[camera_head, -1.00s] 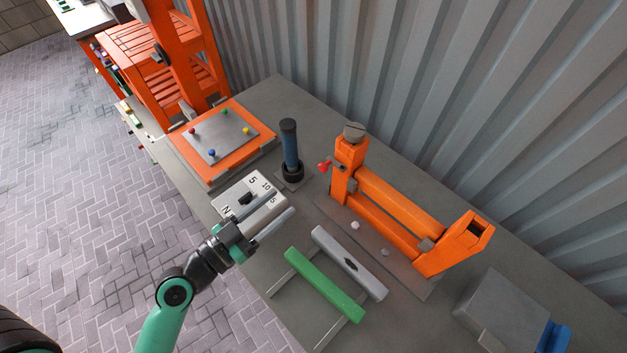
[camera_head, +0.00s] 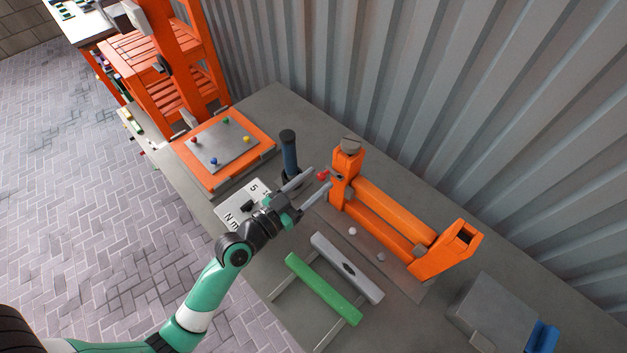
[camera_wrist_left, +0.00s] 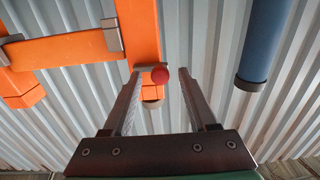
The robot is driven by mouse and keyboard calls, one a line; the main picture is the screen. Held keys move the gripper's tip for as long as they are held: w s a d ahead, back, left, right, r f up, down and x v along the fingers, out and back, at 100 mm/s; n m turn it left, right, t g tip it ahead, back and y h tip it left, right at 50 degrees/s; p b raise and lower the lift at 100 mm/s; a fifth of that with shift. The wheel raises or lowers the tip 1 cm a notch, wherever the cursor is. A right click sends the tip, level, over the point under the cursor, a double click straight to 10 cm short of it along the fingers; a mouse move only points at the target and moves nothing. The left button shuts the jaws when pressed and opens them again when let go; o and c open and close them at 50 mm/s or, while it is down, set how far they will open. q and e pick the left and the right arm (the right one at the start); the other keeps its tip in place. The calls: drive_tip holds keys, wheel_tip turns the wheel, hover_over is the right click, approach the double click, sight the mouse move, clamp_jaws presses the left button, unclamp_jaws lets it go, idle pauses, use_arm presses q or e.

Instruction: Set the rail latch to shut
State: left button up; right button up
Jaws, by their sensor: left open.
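An orange rail fixture (camera_head: 395,212) stands on the grey bench, with an upright post (camera_head: 345,178) at its left end. A small red ball knob (camera_head: 322,175) sticks out from the left side of this post; it looks like the latch's handle. My left gripper (camera_head: 318,179) is open at the post, its two fingers either side of the red knob. In the left wrist view, the red knob (camera_wrist_left: 160,75) appears between the open fingertips, in front of the orange post (camera_wrist_left: 140,30). Contact with the knob cannot be told. My right gripper is not in view.
A blue-handled upright tool (camera_head: 289,152) stands close behind my left gripper. A white marked box (camera_head: 232,213) lies under the wrist. Green (camera_head: 322,288) and grey (camera_head: 347,267) bars lie in front. A corrugated wall (camera_head: 420,100) closes the back.

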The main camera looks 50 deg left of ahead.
use_arm(q)
clamp_jaws()
idle(1.3)
